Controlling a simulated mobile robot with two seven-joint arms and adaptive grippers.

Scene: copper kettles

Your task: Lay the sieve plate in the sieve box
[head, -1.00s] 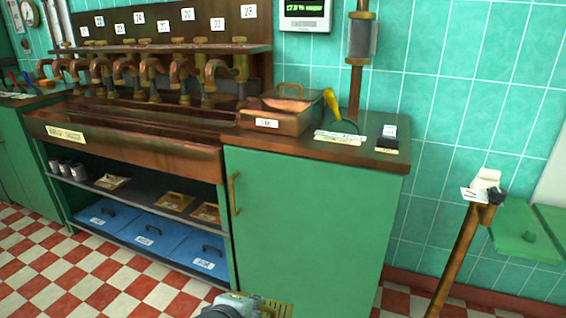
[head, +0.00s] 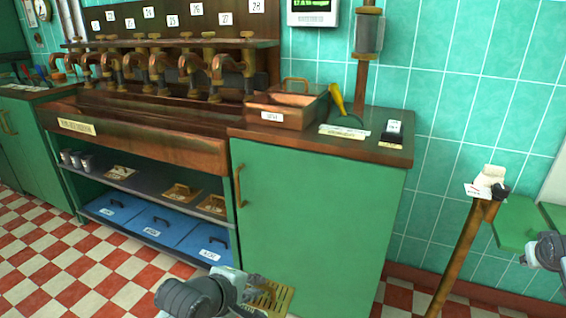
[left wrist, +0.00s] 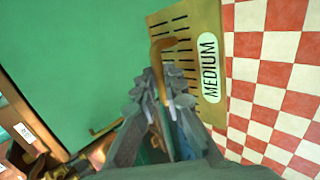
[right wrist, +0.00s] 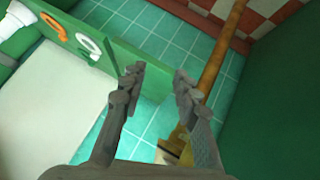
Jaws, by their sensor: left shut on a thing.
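The sieve plate (head: 272,298) is a brass slotted plate at the bottom of the head view, in front of the green cabinet. In the left wrist view it (left wrist: 215,95) carries a white MEDIUM label. My left gripper (head: 245,290) is shut on its brass handle (left wrist: 160,46) and holds it well below the counter top. The sieve box (head: 283,114) appears to be the labelled copper box on the counter, with a brass handle across its top; its inside is mostly hidden. My right gripper (right wrist: 157,76) is open and empty, away to the right.
A yellow-handled tool (head: 340,108) and a dark block (head: 391,133) lie right of the box. Copper taps (head: 215,70) stand left of it. A brass post (head: 462,258) rises at right.

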